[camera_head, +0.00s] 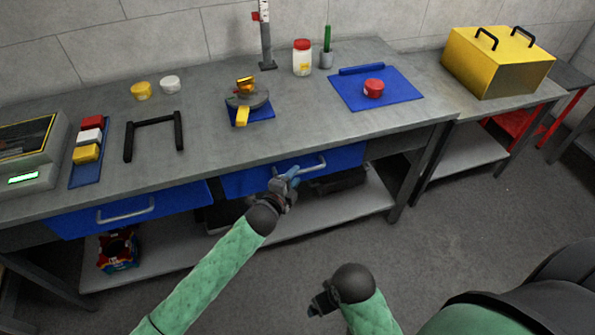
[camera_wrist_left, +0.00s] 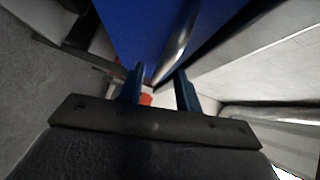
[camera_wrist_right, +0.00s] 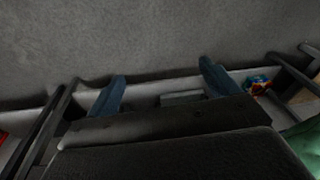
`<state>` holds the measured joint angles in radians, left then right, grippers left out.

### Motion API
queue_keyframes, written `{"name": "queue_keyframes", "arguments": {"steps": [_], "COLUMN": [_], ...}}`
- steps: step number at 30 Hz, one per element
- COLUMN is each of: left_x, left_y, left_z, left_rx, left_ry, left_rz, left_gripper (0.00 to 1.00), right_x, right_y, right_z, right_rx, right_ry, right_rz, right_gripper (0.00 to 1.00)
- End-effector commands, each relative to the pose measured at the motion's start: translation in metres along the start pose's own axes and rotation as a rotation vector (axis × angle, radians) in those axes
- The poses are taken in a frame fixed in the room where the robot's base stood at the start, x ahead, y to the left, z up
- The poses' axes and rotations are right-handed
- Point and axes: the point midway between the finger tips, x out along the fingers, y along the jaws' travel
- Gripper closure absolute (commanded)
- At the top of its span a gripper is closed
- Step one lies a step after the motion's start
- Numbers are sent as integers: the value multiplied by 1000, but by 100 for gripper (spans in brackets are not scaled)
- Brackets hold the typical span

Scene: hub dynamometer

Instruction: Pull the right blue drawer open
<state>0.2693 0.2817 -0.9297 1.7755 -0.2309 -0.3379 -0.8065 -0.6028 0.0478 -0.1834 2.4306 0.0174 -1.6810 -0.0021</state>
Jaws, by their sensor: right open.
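The right blue drawer (camera_head: 345,158) sits under the workbench, and its front looks flush with the bench edge in the head view. Its silver handle (camera_head: 313,166) runs across the front. My left gripper (camera_head: 294,173) is at the left part of this handle, overlapping it in the head view. In the left wrist view its two blue fingers (camera_wrist_left: 160,70) stand apart with a visible gap. The handle (camera_wrist_left: 177,48) runs down toward that gap; whether a finger touches it is unclear. My right gripper (camera_head: 318,302) is low over the floor; its fingers (camera_wrist_right: 162,75) are wide apart and empty.
A second blue drawer (camera_head: 150,210) with its own handle is at the left. The grey workbench (camera_head: 200,160) holds several items. The floor (camera_head: 450,235) in front is clear.

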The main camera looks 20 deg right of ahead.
Motion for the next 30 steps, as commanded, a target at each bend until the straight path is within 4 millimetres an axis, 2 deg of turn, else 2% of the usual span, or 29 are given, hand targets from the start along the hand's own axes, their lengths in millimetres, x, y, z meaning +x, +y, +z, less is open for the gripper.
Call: {"name": "queue_keyframes", "arguments": {"steps": [3,7,17,18,23,30], "left_x": [15,25,30,29,29,29], "left_y": [-1,-1,1,1,1,1], "left_z": [0,0,0,0,0,0], "left_rx": [-1,0,0,0,-1,-1], "left_ry": [0,-1,-1,-1,-1,-1], "left_rz": [0,0,1,1,1,1], "left_gripper": [66,66,66,68,99,100], "right_x": [10,20,27,27,26,24], "right_y": [1,2,2,2,2,2], "right_z": [-2,-3,-5,-5,-5,-4], "right_rx": [0,0,0,0,0,0], "right_ry": [-4,-5,-3,-3,-1,-1], "right_rz": [2,3,4,4,4,3], "right_gripper": [13,13,13,13,13,13]}}
